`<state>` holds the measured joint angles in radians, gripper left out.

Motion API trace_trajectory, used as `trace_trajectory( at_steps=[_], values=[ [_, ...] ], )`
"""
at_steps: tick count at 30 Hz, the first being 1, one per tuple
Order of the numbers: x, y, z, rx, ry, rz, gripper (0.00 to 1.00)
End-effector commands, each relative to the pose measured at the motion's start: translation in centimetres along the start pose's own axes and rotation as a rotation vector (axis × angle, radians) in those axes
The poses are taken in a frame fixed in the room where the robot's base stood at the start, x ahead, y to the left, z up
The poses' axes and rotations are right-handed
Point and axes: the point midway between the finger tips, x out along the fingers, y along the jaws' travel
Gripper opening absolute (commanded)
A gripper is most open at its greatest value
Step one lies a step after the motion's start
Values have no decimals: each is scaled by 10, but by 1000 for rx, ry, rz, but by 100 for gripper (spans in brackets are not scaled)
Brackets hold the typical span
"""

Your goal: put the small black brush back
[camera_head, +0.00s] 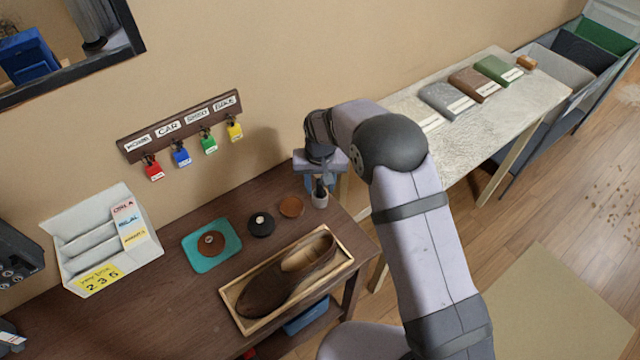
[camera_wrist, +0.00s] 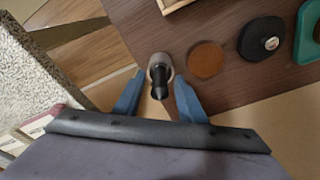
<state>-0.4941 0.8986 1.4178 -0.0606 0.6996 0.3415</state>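The small black brush (camera_wrist: 160,82) stands upright in a small grey cup (camera_head: 320,200) at the back right end of the dark table. The cup's rim shows around it in the wrist view (camera_wrist: 152,66). My gripper (camera_wrist: 158,78) is above the cup with its blue fingers spread, one on each side of the brush. Gaps show between the brush and both fingers, and nothing is held. In the head view my gripper (camera_head: 320,182) partly hides the brush. How deep the brush sits in the cup is hidden.
Beside the cup lie a brown disc (camera_head: 291,206) and a black round tin (camera_head: 261,224). A teal mat (camera_head: 200,262) holds a brown round piece. A brown shoe (camera_head: 285,278) lies in a wooden tray (camera_head: 240,318). A pale table (camera_head: 490,125) stands right.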

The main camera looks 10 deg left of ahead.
Motion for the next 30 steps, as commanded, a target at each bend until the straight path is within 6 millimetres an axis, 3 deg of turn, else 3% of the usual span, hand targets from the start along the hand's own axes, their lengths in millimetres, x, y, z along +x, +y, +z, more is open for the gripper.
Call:
trace_trajectory(
  at_steps=[8,24,30],
  values=[
    [-14,0,-2,0,3,-1,37],
    [-102,-1,-1,0,4,-2,37],
    [-119,0,-1,0,1,-1,37]
  ],
)
